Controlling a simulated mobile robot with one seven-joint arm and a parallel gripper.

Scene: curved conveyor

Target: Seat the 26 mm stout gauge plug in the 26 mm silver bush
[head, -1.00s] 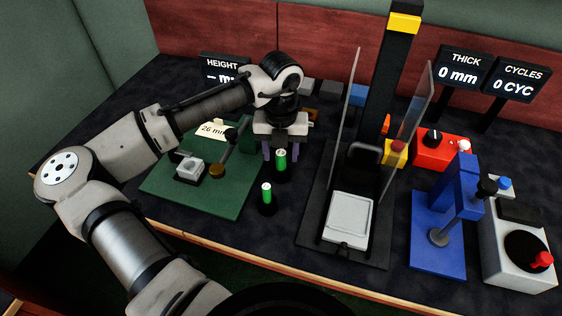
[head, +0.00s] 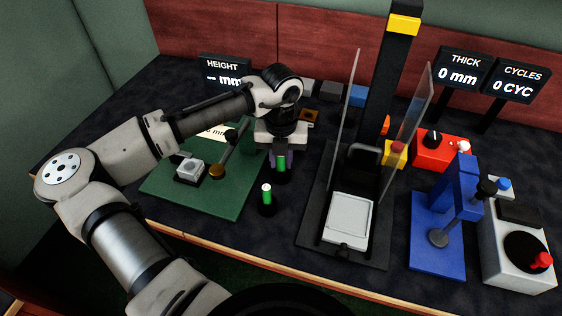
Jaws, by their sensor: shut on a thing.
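My gripper (head: 281,159) points down, shut on the top of the rear green-handled plug (head: 281,166). Its fingers and the palm hide the plug's white top. The plug stands upright, its lower part in a dark round base on the table. A second green-handled plug (head: 267,196) with a white top stands in a dark base nearer the front, apart from my gripper. A silver block (head: 190,169), which looks like the bush, sits on a dark holder on the green plate (head: 220,203), left of my gripper. Its bore is too small to make out.
A lever with a brown round end (head: 216,172) stands beside the silver block. A "mm" card lies behind, partly hidden by my arm. A black press with clear guards (head: 346,100) stands close right. A blue stand (head: 437,250) and red box (head: 441,152) are farther right.

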